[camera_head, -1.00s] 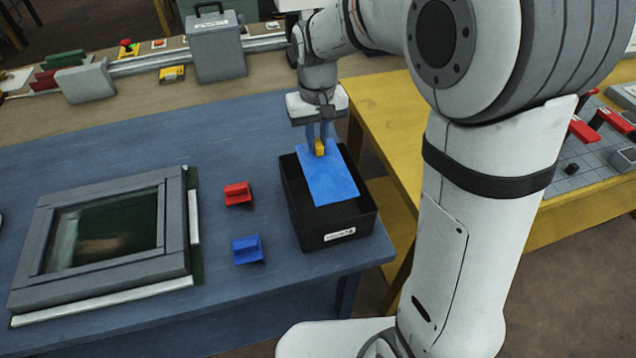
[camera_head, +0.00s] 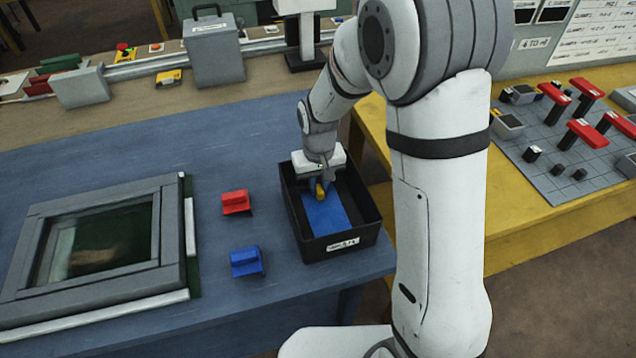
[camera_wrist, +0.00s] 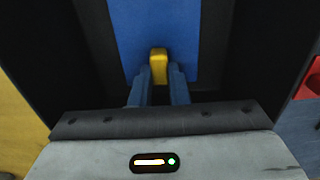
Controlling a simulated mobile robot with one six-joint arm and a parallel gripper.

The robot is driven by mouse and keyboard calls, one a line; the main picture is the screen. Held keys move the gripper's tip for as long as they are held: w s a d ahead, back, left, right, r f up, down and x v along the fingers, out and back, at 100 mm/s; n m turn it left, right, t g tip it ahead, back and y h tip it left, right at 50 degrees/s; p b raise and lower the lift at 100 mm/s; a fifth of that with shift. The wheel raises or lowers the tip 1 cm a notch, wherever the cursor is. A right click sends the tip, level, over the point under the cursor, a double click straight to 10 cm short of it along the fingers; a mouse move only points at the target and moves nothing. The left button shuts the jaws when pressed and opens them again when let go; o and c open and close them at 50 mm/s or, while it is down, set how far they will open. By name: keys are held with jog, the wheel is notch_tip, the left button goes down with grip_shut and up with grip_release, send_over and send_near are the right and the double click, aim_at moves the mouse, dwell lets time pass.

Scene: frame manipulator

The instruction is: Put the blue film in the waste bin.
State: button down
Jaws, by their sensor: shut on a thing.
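The blue film (camera_head: 326,216) is a flat blue sheet with a yellow tab (camera_head: 320,190) at its far end. It is inside the black waste bin (camera_head: 343,243), below the rim. I cannot tell whether it touches the floor of the bin. My gripper (camera_head: 322,186) reaches down into the bin and is shut on the yellow tab. In the wrist view the two blue-grey fingers (camera_wrist: 159,77) are on either side of the tab (camera_wrist: 159,65), and the film (camera_wrist: 155,25) extends beyond it between dark bin walls.
A red block (camera_head: 236,202) and a blue block (camera_head: 246,261) sit on the blue table left of the bin. A grey frame (camera_head: 172,232) with a dark pane lies further left. A yellow table (camera_head: 520,225) with red-handled parts stands at the right.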

jog(key=shift+f, duration=0.2)
jog(key=c, duration=1.4)
grip_release()
notch_tip(320, 180, up, 13)
jog(key=s+d+r+m+t, duration=0.1)
jog(key=s+d, duration=0.3)
jog(key=s, duration=0.2)
jog(key=s+d+r+m+t, duration=0.1)
jog(key=s+d, duration=0.4)
jog(key=s, duration=0.1)
jog(key=s+d+r+m, duration=0.1)
jog(key=s+d+r, duration=0.1)
jog(key=s+d, duration=0.3)
jog(key=shift+s+t, duration=0.4)
jog(key=shift+s, duration=0.25)
